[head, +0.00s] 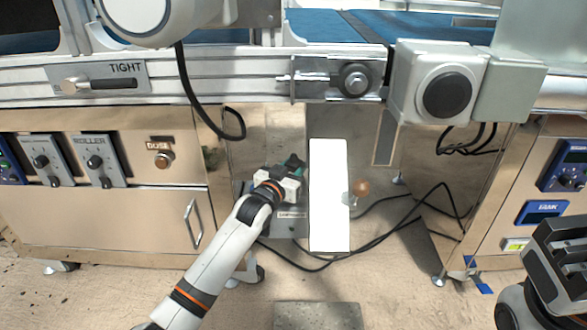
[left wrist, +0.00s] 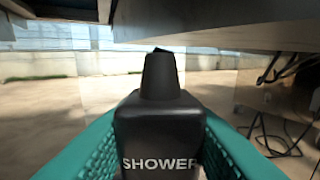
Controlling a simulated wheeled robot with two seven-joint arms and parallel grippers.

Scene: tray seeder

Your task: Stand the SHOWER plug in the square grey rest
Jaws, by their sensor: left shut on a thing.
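The SHOWER plug (left wrist: 160,125) is a black block with a tapered top and white lettering. It stands upright in the left wrist view between the teal fingers of my left gripper (left wrist: 158,150), which is shut on it. In the head view my left gripper (head: 293,168) is low between the two cabinets, and the plug is mostly hidden there. A grey plate (head: 290,226) with a small unreadable label lies just below the gripper; I cannot tell whether it is the square grey rest. My right gripper (head: 562,262) is dark and at the lower right, its opening unclear.
A white upright panel (head: 328,195) stands just right of the left gripper. Black cables (head: 380,243) run across the floor beside it. The conveyor rail (head: 220,78) crosses above, and steel cabinets flank the gap. A grey slab (head: 317,315) lies on the floor in front.

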